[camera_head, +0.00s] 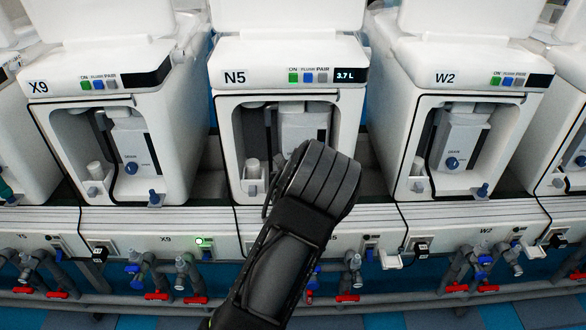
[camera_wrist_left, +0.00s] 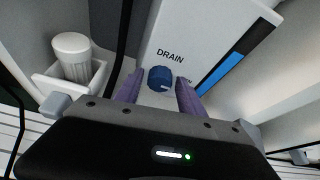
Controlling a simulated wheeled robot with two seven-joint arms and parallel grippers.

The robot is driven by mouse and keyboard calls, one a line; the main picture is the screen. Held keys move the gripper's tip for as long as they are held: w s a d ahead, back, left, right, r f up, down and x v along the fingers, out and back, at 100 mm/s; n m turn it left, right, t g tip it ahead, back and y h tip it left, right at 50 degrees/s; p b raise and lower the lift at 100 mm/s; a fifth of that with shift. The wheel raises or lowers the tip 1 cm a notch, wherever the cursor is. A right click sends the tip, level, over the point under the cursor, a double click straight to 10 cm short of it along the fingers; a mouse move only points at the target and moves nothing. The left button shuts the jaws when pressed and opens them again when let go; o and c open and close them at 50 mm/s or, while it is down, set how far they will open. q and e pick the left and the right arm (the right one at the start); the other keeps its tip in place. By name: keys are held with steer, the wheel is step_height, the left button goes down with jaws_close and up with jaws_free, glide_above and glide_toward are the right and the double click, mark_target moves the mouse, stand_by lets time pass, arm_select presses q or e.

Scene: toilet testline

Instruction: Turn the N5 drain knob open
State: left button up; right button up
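The N5 unit (camera_head: 290,75) stands in the middle of the head view, its display reading 3.7 L. Its front recess holds a white panel (camera_head: 305,122); my left arm covers the lower part and the drain knob there. In the left wrist view the blue drain knob (camera_wrist_left: 160,78) sits under the word DRAIN, with a small light mark on its lower right. My left gripper (camera_wrist_left: 158,86) is open, its purple fingers on either side of the knob; whether they touch it I cannot tell. The left gripper's fingers are hidden in the head view. My right gripper is not in view.
The X9 unit (camera_head: 75,80) stands to the left and the W2 unit (camera_head: 470,75) to the right, each with a blue knob. A white cup (camera_wrist_left: 73,55) sits left of the panel in the recess. Pipes and red-handled valves (camera_head: 347,298) run below.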

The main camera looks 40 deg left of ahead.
arm_select(q)
steer(key=shift+o, duration=0.8)
steer(key=shift+s+d, duration=0.1)
steer(key=shift+s+d+r, duration=0.2)
steer(key=shift+d, duration=0.05)
steer(key=p+v, duration=0.1)
steer(key=v, duration=0.5)
steer(key=shift+s, duration=0.4)
steer(key=shift+d, duration=0.15)
